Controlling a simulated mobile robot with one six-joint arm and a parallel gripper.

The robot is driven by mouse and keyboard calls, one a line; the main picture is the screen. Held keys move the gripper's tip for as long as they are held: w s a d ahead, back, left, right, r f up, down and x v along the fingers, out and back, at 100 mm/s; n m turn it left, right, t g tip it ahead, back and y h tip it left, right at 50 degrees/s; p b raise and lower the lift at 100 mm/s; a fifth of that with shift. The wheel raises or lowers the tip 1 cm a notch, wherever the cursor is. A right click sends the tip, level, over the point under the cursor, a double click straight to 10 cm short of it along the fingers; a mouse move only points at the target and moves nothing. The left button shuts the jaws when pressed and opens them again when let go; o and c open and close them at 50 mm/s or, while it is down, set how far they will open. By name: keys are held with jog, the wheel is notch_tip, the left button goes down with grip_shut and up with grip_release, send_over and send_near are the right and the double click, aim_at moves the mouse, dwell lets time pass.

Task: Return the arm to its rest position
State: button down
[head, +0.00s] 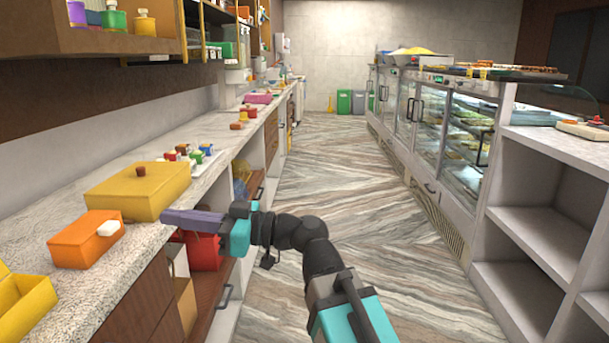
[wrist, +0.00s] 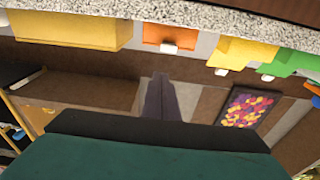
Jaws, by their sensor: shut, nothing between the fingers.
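My gripper (head: 166,217) reaches out to the left, toward the counter edge in the head view. Its purple-grey fingers are closed together with nothing between them. They show in front of the yellow box (head: 138,192) and right of the orange box (head: 84,238); whether they touch either I cannot tell. In the wrist view the shut fingers (wrist: 160,82) point away from the camera, apart from the orange box (wrist: 171,34) at the top. My arm bends over the aisle floor from the lower right. A red item (head: 204,252) is partly hidden below the gripper.
The granite counter (head: 60,205) runs along the left, with a yellow open box (head: 24,306) at the near corner and small coloured items further back. A wall shelf (head: 120,42) hangs above. Glass display cases (head: 462,130) line the right. The aisle floor (head: 335,165) is clear ahead.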

jog(key=w+d+f+m+t+h+p, duration=0.1)
jog(key=w+d+f+m+p, duration=0.15)
jog(key=w+f+p, duration=0.35)
jog(key=w+d+f+m+t+h+p, duration=0.2)
jog(key=w+d+f, duration=0.15)
jog(key=f, duration=0.45)
jog(key=s+d+f+m+g+h+p, duration=0.1)
jog(key=d+f+m+h+p, duration=0.3)
jog(key=f, duration=0.6)
jog(key=s+d+f+p, duration=0.2)
jog(key=d+f, duration=0.3)
jog(key=f, duration=0.5)
jog(key=s+d+f+m+g+h+p, duration=0.2)
jog(key=s+d+f+h+p, duration=0.1)
jog(key=s+d+f, duration=0.5)
jog(key=s+d+f+m+g+h+p, duration=0.25)
jog(key=s+d+f, duration=0.3)
jog(key=f, duration=0.45)
jog(key=s+d+f+m+g+h+p, duration=0.1)
jog(key=s+d+f+m+h, duration=0.1)
jog(key=s+d, duration=0.5)
jog(key=s+d+f+m+g+h+p, duration=0.1)
jog(key=s+d+f+m+g+h, duration=0.1)
jog(key=s+d+f+h, duration=0.2)
jog(key=s+d, duration=0.3)
jog(key=d, duration=0.1)
jog(key=shift+s+f+m+h, duration=0.35)
jog(key=shift+m, duration=0.05)
